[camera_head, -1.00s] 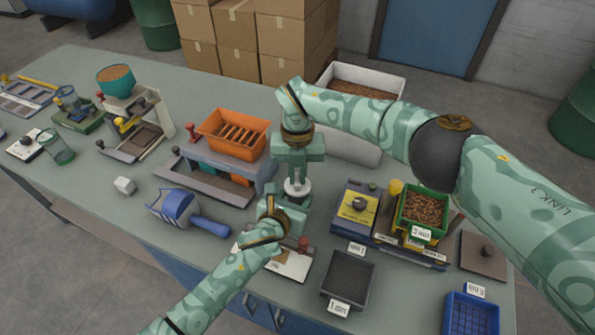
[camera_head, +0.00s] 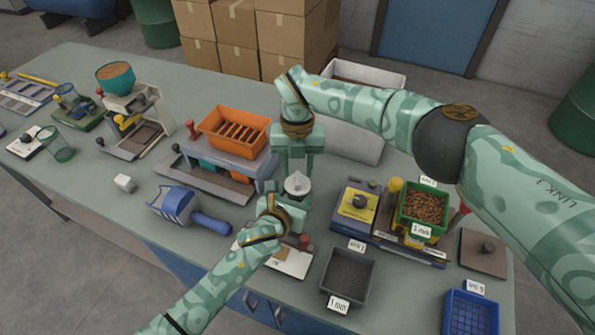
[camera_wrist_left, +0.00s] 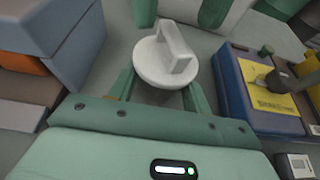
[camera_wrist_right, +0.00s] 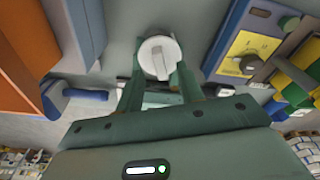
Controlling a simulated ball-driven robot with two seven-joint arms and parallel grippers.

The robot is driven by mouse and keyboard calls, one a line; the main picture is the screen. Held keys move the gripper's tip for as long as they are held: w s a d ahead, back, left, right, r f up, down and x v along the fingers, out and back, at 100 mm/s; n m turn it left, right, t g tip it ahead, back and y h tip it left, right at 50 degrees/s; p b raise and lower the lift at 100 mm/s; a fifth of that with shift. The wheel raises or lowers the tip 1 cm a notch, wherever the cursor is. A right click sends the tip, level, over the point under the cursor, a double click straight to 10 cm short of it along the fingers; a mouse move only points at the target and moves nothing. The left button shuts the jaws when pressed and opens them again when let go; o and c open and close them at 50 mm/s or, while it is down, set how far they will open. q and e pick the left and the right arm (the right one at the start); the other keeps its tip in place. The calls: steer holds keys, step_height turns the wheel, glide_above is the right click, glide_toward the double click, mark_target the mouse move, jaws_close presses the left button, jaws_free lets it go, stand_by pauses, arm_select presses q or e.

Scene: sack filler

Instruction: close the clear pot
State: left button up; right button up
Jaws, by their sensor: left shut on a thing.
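A white round lid (camera_head: 298,184) with a bar handle lies level in the middle of the bench area. It also shows in the left wrist view (camera_wrist_left: 165,62) and the right wrist view (camera_wrist_right: 158,57). My left gripper (camera_head: 288,204) comes from the front and is shut on the clear pot, just under the lid; the pot's body is mostly hidden by the lid and fingers. Whether the lid is fully seated cannot be told.
A yellow-topped blue box (camera_head: 357,205) stands close to the right, and an orange hopper (camera_head: 232,135) to the left. A blue scoop (camera_head: 176,205) lies at front left.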

step_height(320, 180, up, 10)
steer(key=w, duration=0.1)
steer(key=shift+w+f, duration=0.15)
arm_select(q)
steer(key=o, duration=1.4)
steer(key=shift+o, duration=0.2)
steer(key=p+v, duration=0.4)
steer(key=v, duration=1.1)
steer(key=shift+s+r, duration=0.1)
steer(key=shift+r, duration=0.1)
steer(key=shift+s+a+r+p, duration=0.2)
steer(key=shift+s+p, duration=0.1)
steer(key=shift+s, duration=0.15)
arm_select(e)
steer(key=shift+r, duration=2.7)
arm_select(q)
steer(key=shift+s+f, duration=0.1)
arm_select(e)
steer(key=shift+s, duration=0.2)
